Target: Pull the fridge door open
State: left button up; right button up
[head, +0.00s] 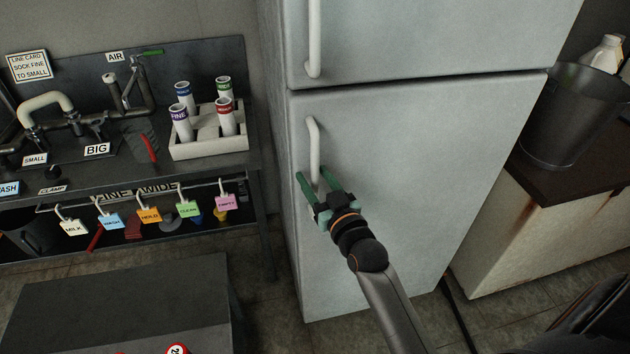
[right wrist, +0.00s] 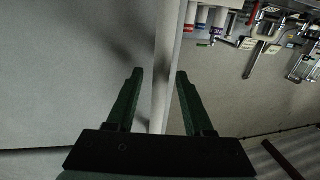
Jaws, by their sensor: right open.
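The fridge (head: 400,220) is pale grey, with an upper door (head: 430,40) and a lower door (head: 400,130), both shut. A white vertical handle (head: 314,140) is on the left side of the lower door; another handle (head: 315,40) is on the upper door. My right gripper (head: 314,177) is open at the lower end of the lower handle. In the right wrist view the handle (right wrist: 165,70) runs between the two green fingers (right wrist: 158,90), with gaps visible on both sides. The handle's lower end is partly hidden by the gripper. My left gripper is not in view.
A dark bench (head: 80,180) on the left carries pipes and a tray (head: 208,148) of labelled tubes, with coloured tags hanging below. A dark table (head: 120,310) is in the left foreground. A dark bucket (head: 570,120) stands on the right counter. Floor shows before the fridge.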

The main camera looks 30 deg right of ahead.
jog(key=shift+c, duration=0.3)
grip_shut()
dwell(1.1)
